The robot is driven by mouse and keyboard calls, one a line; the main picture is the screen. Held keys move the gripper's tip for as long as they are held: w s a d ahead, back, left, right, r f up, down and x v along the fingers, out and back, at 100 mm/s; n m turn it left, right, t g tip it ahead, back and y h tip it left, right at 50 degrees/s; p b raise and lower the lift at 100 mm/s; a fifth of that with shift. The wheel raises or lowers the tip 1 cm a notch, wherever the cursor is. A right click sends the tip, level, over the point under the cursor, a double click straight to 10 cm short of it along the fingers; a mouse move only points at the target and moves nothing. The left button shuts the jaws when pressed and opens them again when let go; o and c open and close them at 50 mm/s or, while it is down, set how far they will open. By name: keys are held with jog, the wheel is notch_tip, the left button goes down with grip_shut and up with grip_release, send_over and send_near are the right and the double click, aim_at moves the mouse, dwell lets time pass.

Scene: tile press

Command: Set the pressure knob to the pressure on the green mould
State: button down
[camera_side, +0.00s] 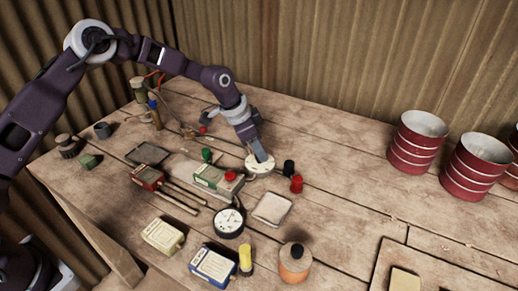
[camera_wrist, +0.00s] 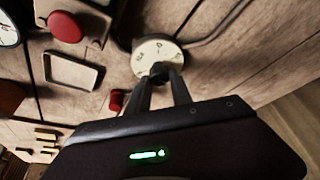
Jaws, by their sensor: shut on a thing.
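A round cream dial (camera_side: 250,165) with marks on its face lies on the bench; it also shows in the wrist view (camera_wrist: 148,47). My gripper (camera_side: 265,158) points down onto it, and in the wrist view its fingertips (camera_wrist: 160,76) are closed on the small dark pressure knob (camera_wrist: 159,67) at the dial's middle. The fingers partly hide the knob, and the dial's figures are too small to read. A green-and-cream block (camera_side: 209,178), possibly the green mould, lies just left of the dial; no pressure on it can be read.
A red button (camera_side: 231,176) sits close beside my gripper. A round gauge (camera_side: 229,222) and a pale square tray (camera_side: 272,209) lie in front. Black and red small cylinders (camera_side: 297,184) stand right of the dial. Red tins (camera_side: 417,142) stand farther right, with bare bench between.

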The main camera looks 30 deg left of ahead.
dwell(0.4)
jog(key=c, duration=1.1)
grip_release()
jog(key=shift+c, duration=0.2)
jog(key=v, duration=0.7)
